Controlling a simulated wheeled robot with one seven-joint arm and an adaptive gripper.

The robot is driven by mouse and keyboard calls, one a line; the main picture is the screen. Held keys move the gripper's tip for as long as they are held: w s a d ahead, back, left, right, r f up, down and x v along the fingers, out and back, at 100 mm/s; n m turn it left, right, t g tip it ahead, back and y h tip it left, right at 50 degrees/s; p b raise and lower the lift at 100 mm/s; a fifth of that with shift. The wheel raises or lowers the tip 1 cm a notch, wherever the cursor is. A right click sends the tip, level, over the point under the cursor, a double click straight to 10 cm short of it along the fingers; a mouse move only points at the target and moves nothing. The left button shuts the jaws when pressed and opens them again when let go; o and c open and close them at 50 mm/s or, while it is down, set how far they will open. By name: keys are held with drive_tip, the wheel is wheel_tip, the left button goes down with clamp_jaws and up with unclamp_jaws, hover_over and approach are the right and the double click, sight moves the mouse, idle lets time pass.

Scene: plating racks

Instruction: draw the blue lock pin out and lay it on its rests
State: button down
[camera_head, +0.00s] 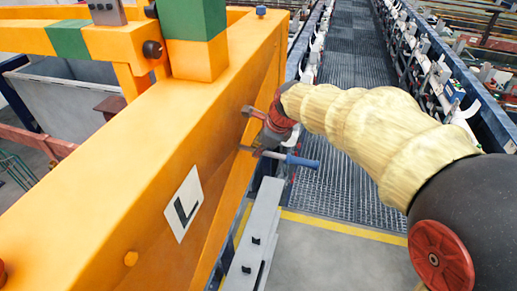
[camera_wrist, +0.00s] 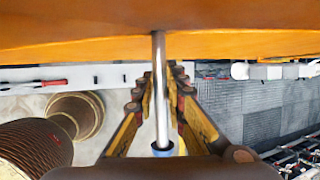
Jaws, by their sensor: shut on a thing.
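The lock pin has a blue handle (camera_head: 303,161) and a bare metal rod. In the wrist view its rod (camera_wrist: 158,80) runs from the blue end (camera_wrist: 162,149) at the bottom up to the orange beam (camera_wrist: 240,42). The rod's far end is hidden at the beam. My gripper (camera_head: 257,142) is beside the beam's side face, shut on the pin. Its fingers (camera_wrist: 160,90) lie on either side of the rod. The likely rests are small black pegs (camera_head: 256,240) on a grey ledge (camera_head: 266,212) below the pin; they are empty.
The orange beam (camera_head: 150,140) with an L plate (camera_head: 184,204) fills the left. A grated walkway (camera_head: 345,75) and a rack row (camera_head: 430,70) lie beyond. Grey floor (camera_head: 330,255) is clear.

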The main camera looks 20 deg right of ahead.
sight(288, 156)
idle(0.5)
drive_tip(key=c, duration=2.4)
unclamp_jaws()
clamp_jaws()
drive_tip(key=shift+d, duration=0.1)
drive_tip(key=shift+s+d+b, duration=0.2)
drive_tip(key=shift+s+d, duration=0.65)
drive_tip(key=shift+d, duration=0.45)
drive_tip(key=shift+s+d+b, duration=0.2)
drive_tip(key=shift+s+d, duration=0.7)
drive_tip(key=shift+d, duration=0.35)
drive_tip(key=shift+s+d+b, duration=0.2)
drive_tip(key=shift+s+d, duration=0.65)
drive_tip(key=shift+d, duration=0.45)
